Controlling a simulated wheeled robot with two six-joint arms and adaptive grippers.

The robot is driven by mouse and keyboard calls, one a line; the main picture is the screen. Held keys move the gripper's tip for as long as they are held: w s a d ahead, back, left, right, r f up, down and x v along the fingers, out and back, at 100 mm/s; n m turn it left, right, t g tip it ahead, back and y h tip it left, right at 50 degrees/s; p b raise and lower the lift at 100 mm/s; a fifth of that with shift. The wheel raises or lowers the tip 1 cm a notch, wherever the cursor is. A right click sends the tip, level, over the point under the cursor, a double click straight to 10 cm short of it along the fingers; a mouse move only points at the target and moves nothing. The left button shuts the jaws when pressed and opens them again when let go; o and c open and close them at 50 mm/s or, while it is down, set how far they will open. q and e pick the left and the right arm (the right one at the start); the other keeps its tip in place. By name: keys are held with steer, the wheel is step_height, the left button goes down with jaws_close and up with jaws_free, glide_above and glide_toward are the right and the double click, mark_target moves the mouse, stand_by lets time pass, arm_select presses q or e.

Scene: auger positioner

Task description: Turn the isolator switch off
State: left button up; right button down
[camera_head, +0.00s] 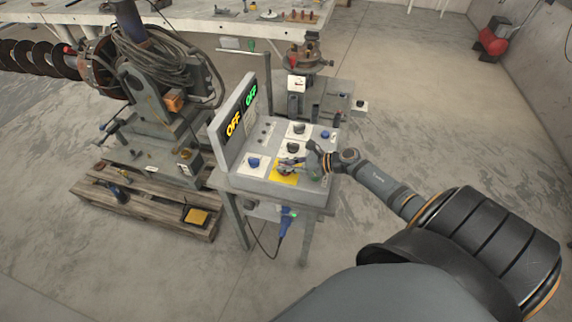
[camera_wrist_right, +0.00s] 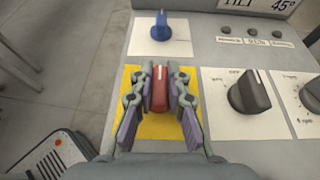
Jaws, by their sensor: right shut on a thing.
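The isolator switch is a red knob (camera_wrist_right: 160,88) on a yellow plate (camera_wrist_right: 190,128) in the right wrist view. In the head view the yellow plate (camera_head: 283,179) lies at the front of the grey control panel (camera_head: 262,190). My right gripper (camera_wrist_right: 161,82) is shut on the red knob, one finger on each side. In the head view my right gripper (camera_head: 296,165) reaches in from the right and hides most of the knob. The knob's pointer lies roughly along the fingers. My left gripper is in neither view.
A blue knob (camera_wrist_right: 162,28) stands beyond the red one on a white plate. Black knobs (camera_wrist_right: 249,92) sit to its right. A pallet (camera_head: 150,212) with machinery stands to the left.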

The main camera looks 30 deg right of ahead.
steer(key=c, duration=1.3)
jaws_free()
steer(key=shift+a, duration=0.1)
steer(key=shift+s, duration=0.1)
steer(key=v, duration=0.6)
steer(key=shift+s+d+r, duration=0.15)
steer(key=shift+s+d, duration=0.05)
steer(key=shift+d, duration=0.05)
steer(key=shift+s+d+r, duration=0.15)
steer(key=shift+d+r, duration=0.05)
